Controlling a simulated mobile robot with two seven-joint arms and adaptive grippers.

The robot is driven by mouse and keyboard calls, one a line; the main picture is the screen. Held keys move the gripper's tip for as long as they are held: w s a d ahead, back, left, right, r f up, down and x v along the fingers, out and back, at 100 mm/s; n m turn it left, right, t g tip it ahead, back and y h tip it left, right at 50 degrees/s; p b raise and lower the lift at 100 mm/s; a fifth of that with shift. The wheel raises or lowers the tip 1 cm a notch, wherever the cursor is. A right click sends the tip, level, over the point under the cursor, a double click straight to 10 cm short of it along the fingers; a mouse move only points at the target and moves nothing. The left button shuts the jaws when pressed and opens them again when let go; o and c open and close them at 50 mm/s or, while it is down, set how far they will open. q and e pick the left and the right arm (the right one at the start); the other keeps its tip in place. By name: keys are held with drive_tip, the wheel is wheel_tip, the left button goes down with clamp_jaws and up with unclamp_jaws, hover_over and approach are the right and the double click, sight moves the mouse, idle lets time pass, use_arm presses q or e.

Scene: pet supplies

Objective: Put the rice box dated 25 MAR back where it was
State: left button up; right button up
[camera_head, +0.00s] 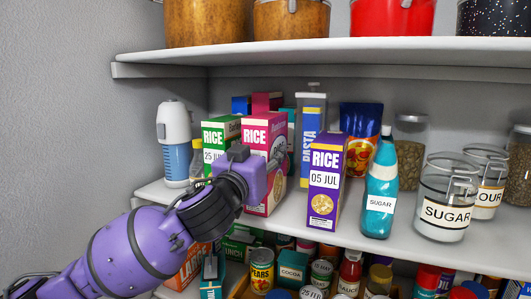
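A pink rice box (257,129) stands upright on the middle shelf; its date is hidden behind my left gripper (277,157). A green rice box (221,132) is just left of it; its label starts with 25, and the rest is too unclear to read. A purple rice box (325,185) dated 05 JUL stands to the right. My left gripper is right at the pink box, overlapping its front and right side; whether its fingers are closed on the box cannot be told. My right gripper is not in view.
A blue pasta box (309,140) stands behind, between the pink and purple boxes. A teal sugar bottle (379,192) and sugar jar (446,197) are to the right. A white-and-blue bottle (174,145) is at left. The upper shelf (330,52) hangs above; cans crowd below.

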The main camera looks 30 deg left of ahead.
use_arm(q)
drive_tip(key=shift+r, duration=0.1)
drive_tip(key=o, duration=1.3)
drive_tip(key=shift+f, duration=0.2)
drive_tip(key=shift+r, duration=0.1)
